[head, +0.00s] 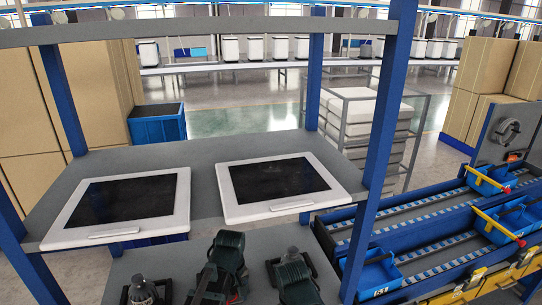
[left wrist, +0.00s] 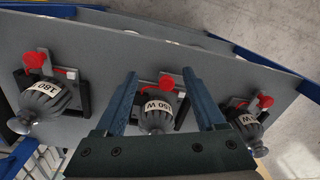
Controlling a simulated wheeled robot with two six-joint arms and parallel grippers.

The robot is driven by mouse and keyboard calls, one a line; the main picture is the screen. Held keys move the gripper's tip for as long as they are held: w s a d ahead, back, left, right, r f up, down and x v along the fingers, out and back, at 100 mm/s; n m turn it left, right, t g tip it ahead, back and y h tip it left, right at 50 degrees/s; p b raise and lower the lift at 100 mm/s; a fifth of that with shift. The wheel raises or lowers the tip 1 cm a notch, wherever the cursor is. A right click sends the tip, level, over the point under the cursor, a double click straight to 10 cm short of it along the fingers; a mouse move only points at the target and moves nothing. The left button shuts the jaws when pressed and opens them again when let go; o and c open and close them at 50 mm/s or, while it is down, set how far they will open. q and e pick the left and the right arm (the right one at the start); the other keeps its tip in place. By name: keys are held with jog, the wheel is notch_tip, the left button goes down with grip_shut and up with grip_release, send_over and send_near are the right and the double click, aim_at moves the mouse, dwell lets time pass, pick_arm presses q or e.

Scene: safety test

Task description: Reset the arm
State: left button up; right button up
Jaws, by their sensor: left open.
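My left gripper (left wrist: 160,74) is open in the left wrist view, its two blue-grey fingers apart with nothing held. It sits over the middle one of three dark ribbed units; that unit (left wrist: 155,118) shows between the fingers, with no clear contact. In the head view a dark green gripper body (head: 228,252), seemingly my left, is at bottom centre and hides the middle unit. Another dark green shape (head: 298,284) overlaps the right unit; it may be my right gripper, but its fingers cannot be made out.
The left unit (left wrist: 45,96) and right unit (left wrist: 249,127) flank the middle one, each fixture with a red knob. Two white-framed dark screens (head: 124,230) and (head: 280,210) lie on the grey shelf (head: 200,152). Blue posts (head: 385,120) frame it. Blue trays (head: 370,272) stand on the conveyor at right.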

pick_arm(q)
jog(key=s+d+f+m+b, duration=0.4)
jog(key=s+d+f+m, duration=0.1)
jog(key=s+m, duration=0.4)
jog(key=shift+s+d+f+m+y, duration=0.3)
jog(key=shift+s+d+m+y, duration=0.15)
jog(key=shift+m, duration=0.35)
pick_arm(e)
notch_tip(320, 180, down, 6)
jog(key=shift+r, duration=0.15)
